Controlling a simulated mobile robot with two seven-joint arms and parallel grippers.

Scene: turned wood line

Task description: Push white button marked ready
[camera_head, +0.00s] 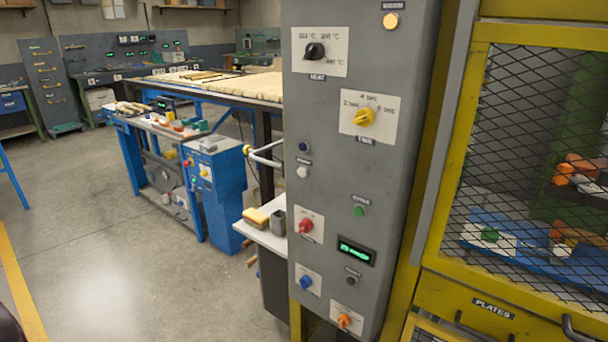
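A small white button (303,172) sticks out from the left side of the grey control panel (335,195). A small dark label (304,160) sits just above it, but its lettering is too small to read for certain. A dark blue button (303,147) is just above that label. Nothing touches the white button, and nothing covers it. Neither of my grippers is in view.
The panel also carries a black heat knob (314,51), a yellow time knob (364,118), a green button (359,210), a red knob (306,226) and a lit green display (356,252). A yellow mesh cage (530,130) stands right. A small shelf (268,238) juts out left.

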